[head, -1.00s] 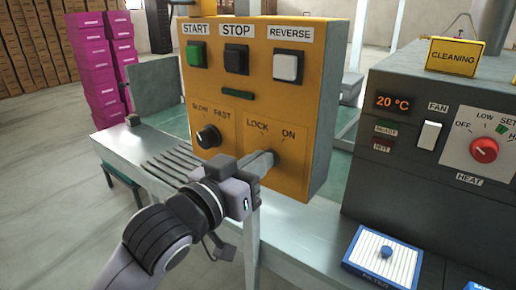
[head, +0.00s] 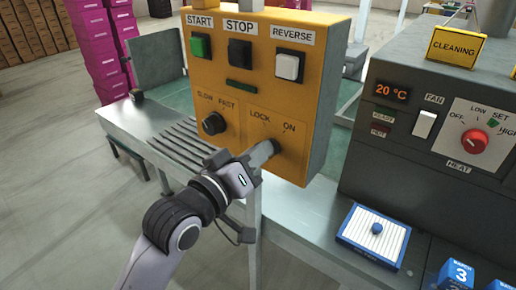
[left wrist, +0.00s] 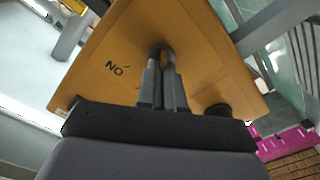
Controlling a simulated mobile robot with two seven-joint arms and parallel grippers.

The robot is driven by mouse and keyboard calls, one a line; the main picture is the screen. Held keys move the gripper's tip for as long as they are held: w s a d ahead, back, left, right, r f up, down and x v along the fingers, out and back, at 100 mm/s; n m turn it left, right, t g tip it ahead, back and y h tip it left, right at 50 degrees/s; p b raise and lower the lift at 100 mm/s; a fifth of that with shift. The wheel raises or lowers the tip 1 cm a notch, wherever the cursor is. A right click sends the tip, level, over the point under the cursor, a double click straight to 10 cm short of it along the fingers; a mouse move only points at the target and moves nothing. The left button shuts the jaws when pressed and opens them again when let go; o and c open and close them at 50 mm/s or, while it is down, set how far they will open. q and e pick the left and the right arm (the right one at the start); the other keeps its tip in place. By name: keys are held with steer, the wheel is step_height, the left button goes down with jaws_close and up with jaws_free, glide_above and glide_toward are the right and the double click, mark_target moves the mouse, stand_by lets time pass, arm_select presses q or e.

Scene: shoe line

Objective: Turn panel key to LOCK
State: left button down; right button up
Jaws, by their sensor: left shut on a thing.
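The yellow control panel (head: 230,110) stands on the bench in the head view. Its key switch, marked LOCK at left and ON at right, is at the lower right of the front face. My left gripper (head: 266,151) reaches it from the front. In the left wrist view the fingers (left wrist: 163,80) are shut on the panel key (left wrist: 160,52), close against the panel face. The fingers hide most of the key, so I cannot tell its exact angle. The ON label (left wrist: 116,68) shows upside down there. My right gripper is not in view.
A black speed knob (head: 213,123) sits left of the key. Green, black and white buttons are above. A grey heater box (head: 400,165) with a red knob (head: 474,142) stands at right. A blue-rimmed tray (head: 345,235) and blue numbered blocks (head: 457,277) lie in front of it.

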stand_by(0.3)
arm_select(q)
steer(key=c, duration=1.3)
jaws_free()
steer(key=shift+b+v, duration=0.35)
steer(key=shift+v, duration=3.25)
steer(key=shift+f, duration=0.1)
steer(key=s+a+f+g+y, duration=0.1)
steer(key=a+f+y, duration=0.25)
steer(key=f, duration=0.55)
steer(key=s+a+f+y, duration=0.15)
steer(key=a+f, duration=0.25)
steer(key=f, duration=0.5)
steer(key=s+a+f+g+y, duration=0.1)
steer(key=s+a+f, duration=0.1)
steer(key=f, duration=0.3)
steer(key=s+a+f+m+g+y, duration=0.1)
steer(key=s+a+f, duration=0.2)
steer(key=s+f, duration=0.2)
steer(key=s+a+f+m+g+y, duration=0.1)
steer(key=s+a+f, duration=0.2)
steer(key=s+f, duration=0.1)
steer(key=shift+s+a+f+p, duration=0.1)
steer(key=shift+f+p, duration=0.05)
steer(key=shift+f, duration=0.25)
steer(key=shift+s+f+p, duration=0.15)
steer(key=shift+f, duration=0.3)
